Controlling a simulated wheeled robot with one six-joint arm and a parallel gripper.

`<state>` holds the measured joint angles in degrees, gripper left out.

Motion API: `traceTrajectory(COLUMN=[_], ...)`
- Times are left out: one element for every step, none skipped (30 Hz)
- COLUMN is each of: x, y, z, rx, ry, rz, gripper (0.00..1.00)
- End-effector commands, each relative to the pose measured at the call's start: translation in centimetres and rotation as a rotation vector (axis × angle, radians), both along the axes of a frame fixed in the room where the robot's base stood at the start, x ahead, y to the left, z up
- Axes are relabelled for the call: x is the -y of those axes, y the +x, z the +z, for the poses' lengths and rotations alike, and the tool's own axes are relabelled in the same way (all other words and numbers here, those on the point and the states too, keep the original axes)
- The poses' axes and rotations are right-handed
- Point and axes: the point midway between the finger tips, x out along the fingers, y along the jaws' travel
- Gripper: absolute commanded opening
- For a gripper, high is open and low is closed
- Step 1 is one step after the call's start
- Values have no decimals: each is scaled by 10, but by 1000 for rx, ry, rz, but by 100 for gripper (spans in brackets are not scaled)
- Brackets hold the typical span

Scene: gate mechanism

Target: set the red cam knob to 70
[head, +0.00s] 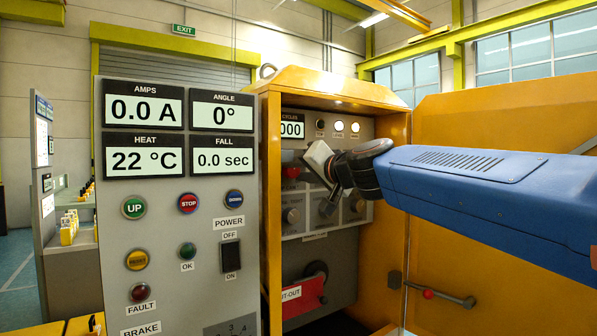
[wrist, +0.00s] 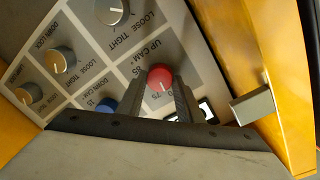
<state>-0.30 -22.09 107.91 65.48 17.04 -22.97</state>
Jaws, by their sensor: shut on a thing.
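In the head view my gripper (head: 328,204) reaches from the right into the open orange cabinet, in front of the panel.
A blue knob (wrist: 107,105) sits close left of my fingers. A metal block (wrist: 253,106) juts out at right by the orange cabinet wall (wrist: 283,75). The orange door (head: 500,120) stands open at right.

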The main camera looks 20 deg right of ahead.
Motion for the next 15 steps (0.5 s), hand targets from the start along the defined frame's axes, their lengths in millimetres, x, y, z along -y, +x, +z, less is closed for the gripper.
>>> traceTrajectory(x=[-1, -1, -1, -1, -1, -1, -1, -1, -1, -1, -1, -1, -1, -1, -1], y=[0, 0, 0, 0, 0, 0, 0, 0, 0, 0, 0, 0, 0, 0, 0], z=[-2, -2, -2, -2, -2, -3, -3, -3, -3, -3, -3, -3, -3, -3, -3], rx=[4, 9, 15, 20, 24, 28, 32, 35, 37, 40, 41, 44, 45, 46, 47], ry=[-26, -40, -60, -73, -86, -100, -109, -118, -129, -135, -140, -146, -151, -153, -157], rz=[3, 3, 3, 3, 2, 3, 2, 2, 2, 2, 2, 2, 2, 2, 2], gripper=[10, 10, 10, 10, 10, 10, 10, 10, 10, 10, 10, 10, 10, 10, 10])
